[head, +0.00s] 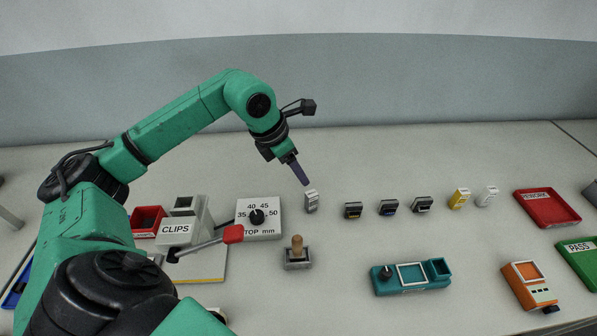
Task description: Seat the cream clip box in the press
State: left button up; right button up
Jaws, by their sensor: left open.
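My left gripper (300,174) comes in from the left and points down, open, with its dark fingers seen nearly edge-on. Its tips are just above a small upright pale box (311,202), and I see nothing between them. Another pale, whitish box (487,197) stands further right beside a yellow one (460,199). I cannot tell by colour which pale box is the cream clip box. A white machine labelled CLIPS (183,230), with a red-handled lever (232,234), stands at the left and looks like the press. My arm hides part of its surroundings. My right gripper is out of view.
A STOP mm dial block (270,229) and a wooden-knobbed fixture (297,258) stand near the middle. Several dark connectors (389,207) line up rightward. A teal fixture (411,279), an orange device (528,286) and red REWORK (546,207) and green PASS (583,262) trays are right.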

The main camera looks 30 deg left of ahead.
aim_at(192, 223)
jog(key=k+l, duration=1.5)
jog(key=k, duration=0.25)
